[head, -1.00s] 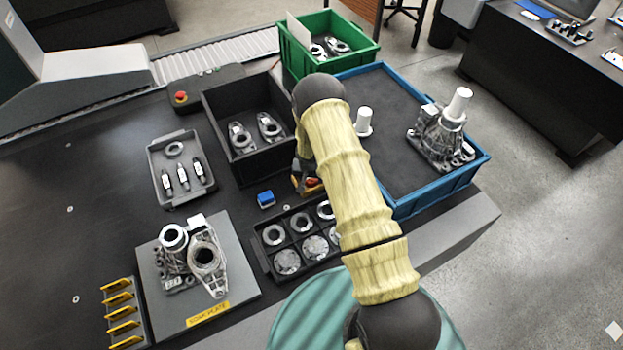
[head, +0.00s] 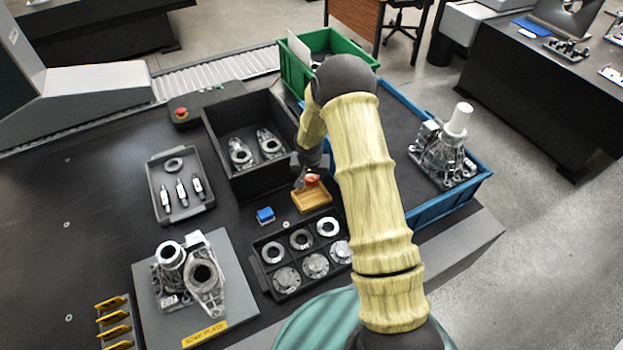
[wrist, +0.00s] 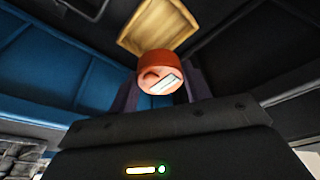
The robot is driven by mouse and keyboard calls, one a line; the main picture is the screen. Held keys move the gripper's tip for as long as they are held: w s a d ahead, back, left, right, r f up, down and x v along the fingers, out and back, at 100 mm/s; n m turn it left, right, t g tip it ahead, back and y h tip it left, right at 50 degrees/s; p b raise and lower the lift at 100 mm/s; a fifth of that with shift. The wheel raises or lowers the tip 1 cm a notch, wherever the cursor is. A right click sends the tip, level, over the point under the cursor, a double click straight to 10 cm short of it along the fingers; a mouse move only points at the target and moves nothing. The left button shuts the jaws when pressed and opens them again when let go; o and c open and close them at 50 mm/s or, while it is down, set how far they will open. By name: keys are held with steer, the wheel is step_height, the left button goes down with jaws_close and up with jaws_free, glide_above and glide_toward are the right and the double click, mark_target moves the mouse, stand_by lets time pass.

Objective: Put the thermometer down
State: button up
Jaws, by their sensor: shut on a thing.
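The thermometer (wrist: 158,70) is a round orange-red piece with a small pale display, held between the dark fingers of my gripper (wrist: 163,90) in the wrist view. In the head view the thermometer (head: 312,180) shows as a small red-orange spot at the end of my arm. My gripper (head: 303,180) is shut on it, partly hidden by my arm. A small wooden tray (head: 313,200) lies on the dark table just below it. The tray (wrist: 160,22) also shows beyond the thermometer in the wrist view. I cannot tell whether the thermometer touches it.
A black bin (head: 262,182) with metal parts stands left of my gripper, and a blue-rimmed tray (head: 450,204) to the right. A blue block (head: 265,215) and a black compartment tray (head: 262,278) with rings are close by. A green crate (head: 290,70) stands behind.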

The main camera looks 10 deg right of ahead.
stand_by(0.4)
steer(key=s+f+n, duration=0.1)
steer(key=s, duration=0.3)
steer(key=s+f+n, duration=0.1)
steer(key=s, duration=0.3)
steer(key=s+f+n+y, duration=0.1)
steer(key=s, duration=0.3)
steer(key=shift+s+f+n, duration=0.3)
steer(key=shift+n, duration=0.1)
steer(key=shift+w+a, duration=0.1)
